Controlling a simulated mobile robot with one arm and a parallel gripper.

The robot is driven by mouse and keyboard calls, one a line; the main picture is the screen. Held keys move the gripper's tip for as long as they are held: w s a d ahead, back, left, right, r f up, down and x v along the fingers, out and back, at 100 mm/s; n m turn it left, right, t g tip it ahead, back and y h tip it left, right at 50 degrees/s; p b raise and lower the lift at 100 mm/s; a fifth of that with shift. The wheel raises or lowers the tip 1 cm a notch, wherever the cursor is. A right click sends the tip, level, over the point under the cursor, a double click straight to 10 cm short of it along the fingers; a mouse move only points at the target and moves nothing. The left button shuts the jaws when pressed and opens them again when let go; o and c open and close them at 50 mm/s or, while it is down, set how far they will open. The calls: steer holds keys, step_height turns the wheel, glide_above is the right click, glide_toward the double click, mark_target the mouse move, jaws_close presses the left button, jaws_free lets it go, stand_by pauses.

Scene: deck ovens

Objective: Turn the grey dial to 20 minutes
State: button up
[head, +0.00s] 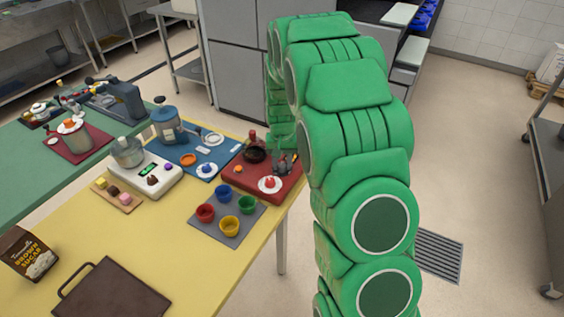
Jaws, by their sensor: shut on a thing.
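My gripper (284,163) reaches down to the right part of the red board (248,191), at the yellow table's right end. It is small and dark here, and is shut on what appears to be the grey dial. The dial is mostly hidden by the fingers, so its pointer and minute marks cannot be read. Just in front of the gripper, on the same board, is a white disc with a red knob (269,184).
A dark round pan (255,154) and a small orange ball (238,169) are on the red board. A grey mat (229,236) with several coloured cups lies in front. A blue board (179,151) and white scale (145,184) stand left.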

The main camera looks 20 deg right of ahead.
mark_target(282, 165)
steer(key=shift+m, duration=1.1)
steer(key=o, duration=1)
steer(key=shift+r, duration=0.1)
step_height(282, 165, up, 7)
steer(key=shift+r, duration=0.3)
